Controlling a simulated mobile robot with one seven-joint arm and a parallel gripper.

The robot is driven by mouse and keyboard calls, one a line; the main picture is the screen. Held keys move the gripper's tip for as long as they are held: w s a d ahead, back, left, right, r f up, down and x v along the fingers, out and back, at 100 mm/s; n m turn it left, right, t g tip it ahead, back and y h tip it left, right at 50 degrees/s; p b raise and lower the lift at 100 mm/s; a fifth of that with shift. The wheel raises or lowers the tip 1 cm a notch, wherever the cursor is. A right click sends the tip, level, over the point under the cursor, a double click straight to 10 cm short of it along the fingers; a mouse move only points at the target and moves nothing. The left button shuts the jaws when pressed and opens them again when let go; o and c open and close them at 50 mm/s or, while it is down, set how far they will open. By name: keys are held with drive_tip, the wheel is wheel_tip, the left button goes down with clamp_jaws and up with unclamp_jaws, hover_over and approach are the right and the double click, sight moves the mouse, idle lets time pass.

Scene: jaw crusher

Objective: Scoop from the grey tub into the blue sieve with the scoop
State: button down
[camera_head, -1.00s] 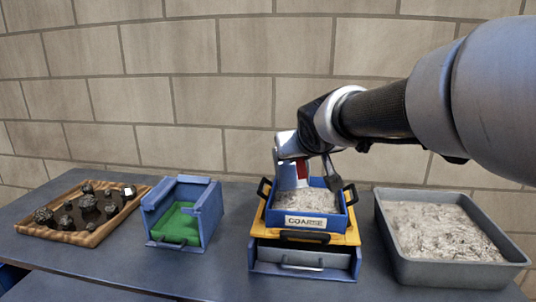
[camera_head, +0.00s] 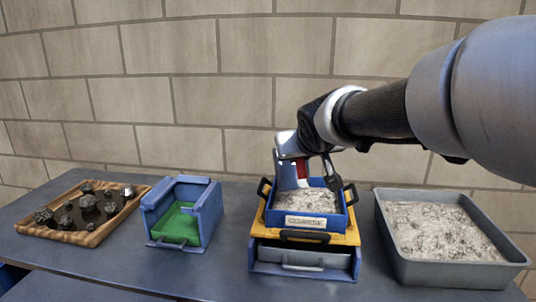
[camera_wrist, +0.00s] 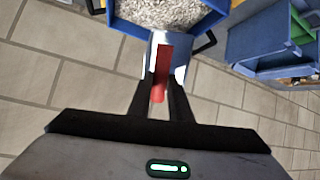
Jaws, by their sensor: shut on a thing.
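The grey tub (camera_head: 384,230) stands at the right of the table and holds grey-white granular material. The blue sieve (camera_head: 351,222), labelled COARSE, sits on a yellow frame and holds a heap of similar material. My gripper (camera_head: 308,172) is over the back of the sieve, shut on the scoop (camera_head: 287,175). In the wrist view the scoop's red handle (camera_wrist: 160,75) is between my fingers, and its metal part points toward the sieve (camera_wrist: 125,24). The scoop is tilted steeply; whether its bowl holds material or touches the heap cannot be told.
A yellow frame (camera_head: 257,228) and a lower tray (camera_head: 303,258) are under the sieve. A blue box with a green inside (camera_head: 182,222) stands to the left. A wooden tray (camera_head: 95,238) with dark rocks is at the far left. A brick wall is close behind.

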drive_tip(key=r+p, duration=0.1)
drive_tip(key=p, duration=0.2)
drive_tip(key=shift+g, duration=0.3)
drive_tip(key=shift+r+p, duration=0.15)
drive_tip(key=shift+p, duration=0.75)
drive_tip(key=r+g+p, duration=0.1)
drive_tip(key=p, duration=0.5)
drive_tip(key=g+p, duration=0.2)
drive_tip(key=p, duration=0.4)
drive_tip(key=shift+r+h, duration=0.3)
drive_tip(key=shift+r, duration=0.05)
wheel_tip(320, 180, up, 2)
drive_tip(key=g+p, duration=0.3)
drive_tip(key=p, duration=1)
drive_tip(key=shift+r+n+g+h, duration=0.15)
drive_tip(key=shift+n+g+h, duration=0.15)
drive_tip(key=shift+n+g, duration=0.1)
drive_tip(key=shift+r+g+p, duration=0.35)
drive_tip(key=shift+g+p, duration=0.15)
drive_tip(key=shift+p, duration=0.5)
drive_tip(key=shift+w+g+h, duration=0.15)
drive_tip(key=shift+g+h, duration=0.15)
drive_tip(key=shift+g, duration=0.1)
drive_tip(key=shift+r+g, duration=0.55)
drive_tip(key=shift+g, duration=0.35)
